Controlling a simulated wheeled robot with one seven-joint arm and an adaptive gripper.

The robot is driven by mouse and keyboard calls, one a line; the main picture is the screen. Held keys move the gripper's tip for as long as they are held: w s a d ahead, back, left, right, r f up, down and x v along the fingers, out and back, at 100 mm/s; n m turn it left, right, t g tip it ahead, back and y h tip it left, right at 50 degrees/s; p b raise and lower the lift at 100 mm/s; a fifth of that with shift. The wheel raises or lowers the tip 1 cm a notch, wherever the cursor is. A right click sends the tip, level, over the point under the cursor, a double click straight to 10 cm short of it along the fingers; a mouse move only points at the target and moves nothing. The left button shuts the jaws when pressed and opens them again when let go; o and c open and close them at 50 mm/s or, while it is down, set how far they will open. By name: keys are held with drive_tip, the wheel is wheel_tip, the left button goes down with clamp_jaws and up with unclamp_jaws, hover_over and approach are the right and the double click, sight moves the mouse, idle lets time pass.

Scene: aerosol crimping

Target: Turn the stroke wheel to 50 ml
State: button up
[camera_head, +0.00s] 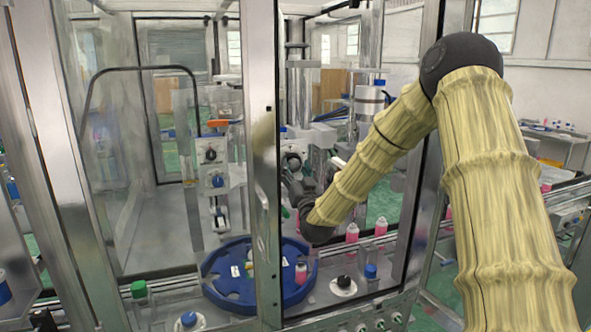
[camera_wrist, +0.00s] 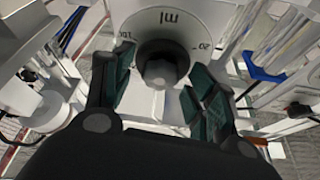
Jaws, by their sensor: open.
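My gripper (camera_wrist: 160,88) is open, with one dark green fingertip pad on each side of the knob. I cannot tell whether either pad touches it. No pointer or set value can be read. In the head view, a white dial with a dark knob (camera_head: 292,161) shows just behind my wrist; the fingers are mostly hidden there.
My arm reaches through the machine's open front, right of a metal door post (camera_head: 262,150). A blue turntable (camera_head: 228,292) lies below, with pink bottles (camera_head: 352,232) to its right. Another dial panel (camera_head: 211,156) is at left.

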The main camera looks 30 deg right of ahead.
drive_tip(key=shift+c, duration=0.2)
drive_tip(key=c, duration=0.7)
drive_tip(key=shift+s+r, duration=0.15)
drive_tip(key=c, duration=0.3)
